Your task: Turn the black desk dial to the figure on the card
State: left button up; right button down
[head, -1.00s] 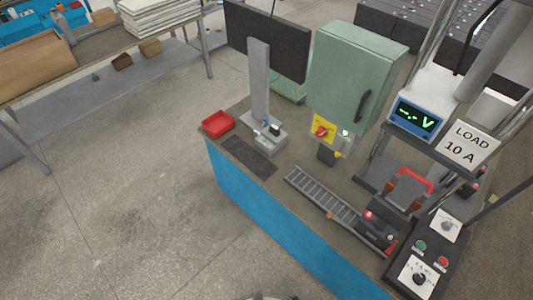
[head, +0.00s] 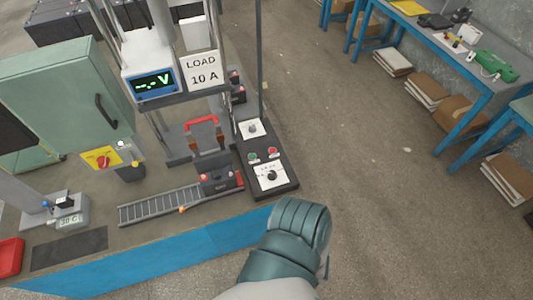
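The black desk dial (head: 272,175) is a round knob on a white scale plate on the sloping black control box, near the desk's right end. The scale's figures are too small to read. The card (head: 201,70) is white, reads "LOAD 10 A" and hangs on the frame above the desk. A teal-grey link of my own arm comes up from the bottom edge in front of the desk, apart from the dial. Neither gripper shows.
The control box also carries a green button (head: 252,157), a red button (head: 273,152) and a second knob (head: 252,127) behind. A meter (head: 153,85) shows dashes and "V". A roller track (head: 160,206) lies left. Open floor is right of the desk.

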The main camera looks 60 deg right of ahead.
aim_at(272, 175)
jog(key=z, duration=2.15)
